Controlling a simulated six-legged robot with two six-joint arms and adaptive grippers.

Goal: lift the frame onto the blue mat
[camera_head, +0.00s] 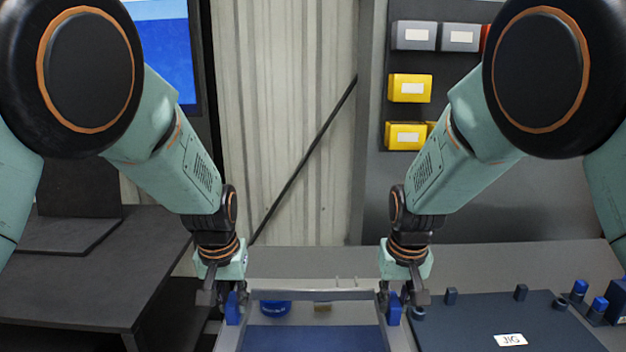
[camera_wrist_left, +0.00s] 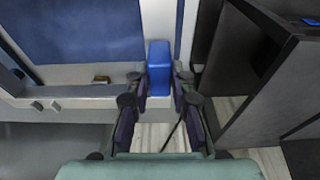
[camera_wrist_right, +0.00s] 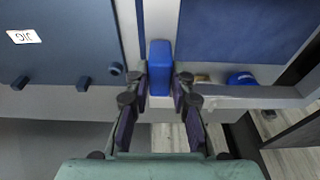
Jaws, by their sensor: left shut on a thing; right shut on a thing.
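The grey frame (camera_head: 312,295) spans between my two grippers at the bottom middle of the head view. It has a blue handle (camera_head: 233,308) on its left and another (camera_head: 394,310) on its right. My left gripper (camera_head: 229,292) is shut on the left handle, which shows upright between its fingers in the left wrist view (camera_wrist_left: 159,68). My right gripper (camera_head: 396,292) is shut on the right handle, also between its fingers in the right wrist view (camera_wrist_right: 160,68). The blue mat (camera_head: 312,338) shows inside the frame's outline. I cannot tell whether the frame touches it.
A dark jig board (camera_head: 470,325) with a JIG label and several pegs lies right of the frame. A round blue item (camera_head: 275,307) and a small tan block (camera_head: 322,307) sit by the frame's far bar. A dark table (camera_head: 90,275) stands at left.

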